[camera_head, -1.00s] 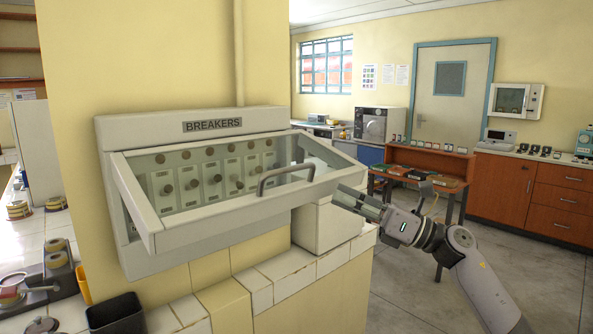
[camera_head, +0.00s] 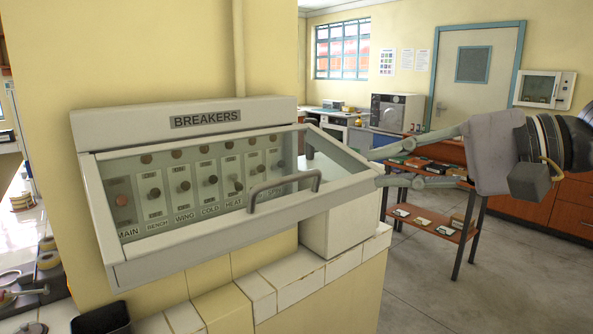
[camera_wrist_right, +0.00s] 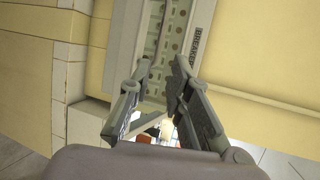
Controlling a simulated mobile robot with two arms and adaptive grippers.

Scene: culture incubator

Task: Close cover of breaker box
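The breaker box (camera_head: 180,116) is a pale grey case on the yellow wall. It also shows in the right wrist view (camera_wrist_right: 208,22). Its clear cover (camera_head: 200,247) has a grey frame and a curved grey handle (camera_head: 285,187). The cover stands tilted out from the box, with the breaker knobs showing through it. My right gripper (camera_head: 376,168) comes in from the right, its fingertips close to the cover's right end and right of the handle. Its fingers are apart with nothing between them, as the right wrist view (camera_wrist_right: 161,64) shows. Contact with the cover cannot be told. My left gripper is out of view.
A tiled ledge (camera_head: 290,284) runs below the box, with a white box (camera_head: 335,232) on it. A dark bin (camera_head: 102,319) stands at the lower left. Open floor lies at the lower right.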

